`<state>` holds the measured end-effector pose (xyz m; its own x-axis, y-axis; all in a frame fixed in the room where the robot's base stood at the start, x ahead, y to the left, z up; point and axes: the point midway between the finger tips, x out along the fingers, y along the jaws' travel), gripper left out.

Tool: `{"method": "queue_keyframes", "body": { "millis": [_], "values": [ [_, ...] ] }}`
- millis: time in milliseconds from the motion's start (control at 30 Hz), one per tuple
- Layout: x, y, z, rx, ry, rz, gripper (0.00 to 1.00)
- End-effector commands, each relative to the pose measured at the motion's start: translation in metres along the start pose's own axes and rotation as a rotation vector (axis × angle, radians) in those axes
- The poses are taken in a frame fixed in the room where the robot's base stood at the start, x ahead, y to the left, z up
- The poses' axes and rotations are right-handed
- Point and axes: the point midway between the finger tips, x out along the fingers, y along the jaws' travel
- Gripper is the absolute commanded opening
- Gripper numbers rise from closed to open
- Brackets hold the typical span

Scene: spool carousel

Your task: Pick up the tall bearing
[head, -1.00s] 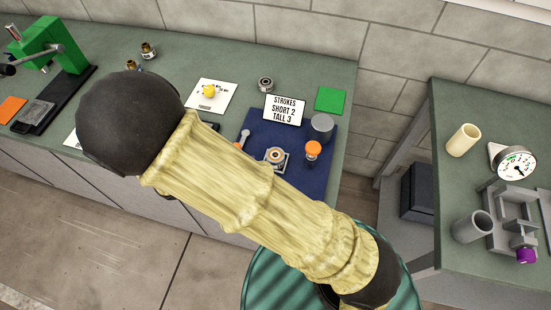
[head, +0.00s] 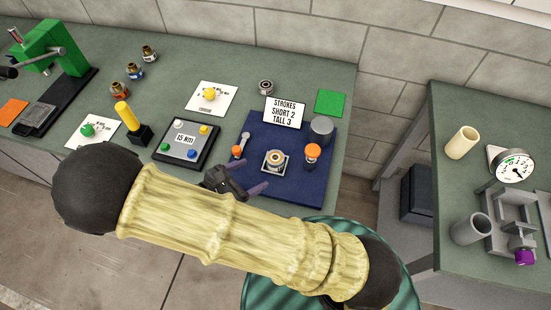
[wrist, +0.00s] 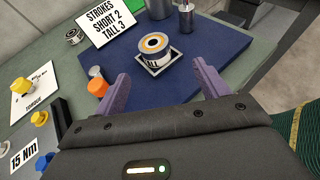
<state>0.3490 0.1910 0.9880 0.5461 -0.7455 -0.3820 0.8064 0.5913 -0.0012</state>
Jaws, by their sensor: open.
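A tall, ring-topped bearing (head: 275,157) with a copper-coloured top and pale side stands upright in a small square tray on the blue mat. It also shows in the wrist view (wrist: 153,45), dark marks low on its side. A lower grey metal ring (head: 265,86) sits on the bench behind the mat, also at the upper left in the wrist view (wrist: 74,36). My gripper (head: 247,177) is open and empty over the mat's left front edge. In the wrist view its purple fingers (wrist: 160,72) point toward the tall bearing, apart from it and short of its tray.
An orange-topped bottle (head: 312,151) and grey cylinder (head: 321,128) stand right of the tray. An orange-ended tool (head: 237,151) lies left of it. The strokes sign (head: 285,109) is behind. A 15 Nm panel (head: 186,141) is left of the mat (head: 290,192).

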Motion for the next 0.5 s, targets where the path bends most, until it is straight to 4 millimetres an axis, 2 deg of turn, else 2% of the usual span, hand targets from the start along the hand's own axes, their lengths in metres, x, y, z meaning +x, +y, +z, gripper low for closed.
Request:
{"method": "queue_keyframes", "body": {
  "millis": [300, 500],
  "values": [
    [0.056, 0.000, 0.003, -0.002, -0.003, -0.003, 0.74],
    [0.073, 0.000, 0.001, 0.000, 0.000, 0.000, 0.74]
  ]
}}
